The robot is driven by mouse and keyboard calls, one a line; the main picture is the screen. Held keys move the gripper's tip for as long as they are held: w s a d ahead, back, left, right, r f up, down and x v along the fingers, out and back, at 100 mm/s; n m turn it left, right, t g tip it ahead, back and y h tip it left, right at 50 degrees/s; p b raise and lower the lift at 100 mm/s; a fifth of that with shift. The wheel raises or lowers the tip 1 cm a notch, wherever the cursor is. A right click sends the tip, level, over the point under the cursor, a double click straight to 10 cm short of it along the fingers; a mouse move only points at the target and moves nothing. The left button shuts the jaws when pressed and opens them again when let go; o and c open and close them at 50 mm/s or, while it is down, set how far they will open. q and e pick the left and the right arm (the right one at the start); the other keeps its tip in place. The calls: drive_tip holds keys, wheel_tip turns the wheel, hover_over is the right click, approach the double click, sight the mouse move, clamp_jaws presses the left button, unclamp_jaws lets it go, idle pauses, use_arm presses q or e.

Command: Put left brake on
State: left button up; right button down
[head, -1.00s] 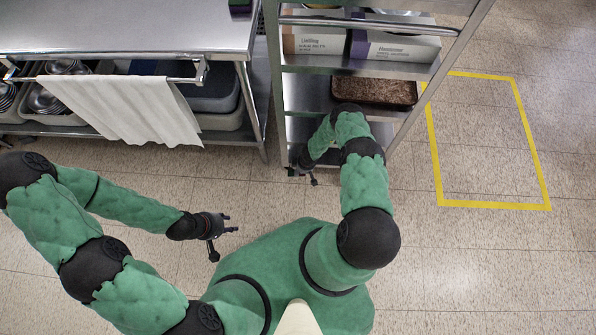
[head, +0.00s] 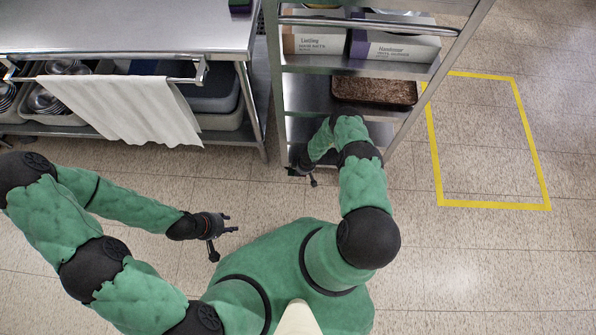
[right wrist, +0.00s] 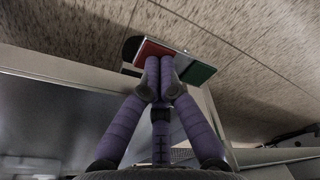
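The brake is a small plate with a red half (right wrist: 152,50) and a green half (right wrist: 196,72), low by the metal cart (head: 310,92) near the floor. It shows only in the right wrist view; I cannot make it out in the head view. My right gripper (right wrist: 163,72) has its purple fingers drawn together, tips over the plate near the red-green border. I cannot tell whether they touch it. In the head view my right gripper (head: 303,177) is at the cart's lower left corner, partly hidden. My left gripper (head: 230,224) is open and empty above the floor.
The cart holds boxes (head: 400,46) and a brown tray (head: 374,90). Left of it stands a steel table (head: 130,28) with a white towel (head: 122,108) on its rail. A yellow-taped rectangle (head: 494,204) marks empty floor at the right.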

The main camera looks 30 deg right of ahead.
drive_tip(key=shift+r+p, duration=0.8)
drive_tip(key=shift+r, duration=0.55)
drive_tip(key=shift+r+p, duration=0.9)
drive_tip(key=shift+r, duration=1.25)
drive_tip(key=s+a+r+m+y+p, duration=0.1)
drive_tip(key=s+a+r, duration=0.4)
drive_tip(key=r, duration=0.6)
drive_tip(key=s+a+r+m+y+p, duration=0.1)
drive_tip(key=s+a+r+m, duration=0.3)
drive_tip(key=r, duration=0.7)
drive_tip(key=s+a+r+m+g+y+p, duration=0.1)
drive_tip(key=s+a+r+m+p, duration=0.1)
drive_tip(key=s+a+r, duration=0.5)
wheel_tip(320, 180, up, 4)
drive_tip(key=shift+s+a+r+m, duration=0.25)
drive_tip(key=shift+s+a+m, duration=0.2)
drive_tip(key=shift+a, duration=0.65)
drive_tip(key=shift+d, duration=0.1)
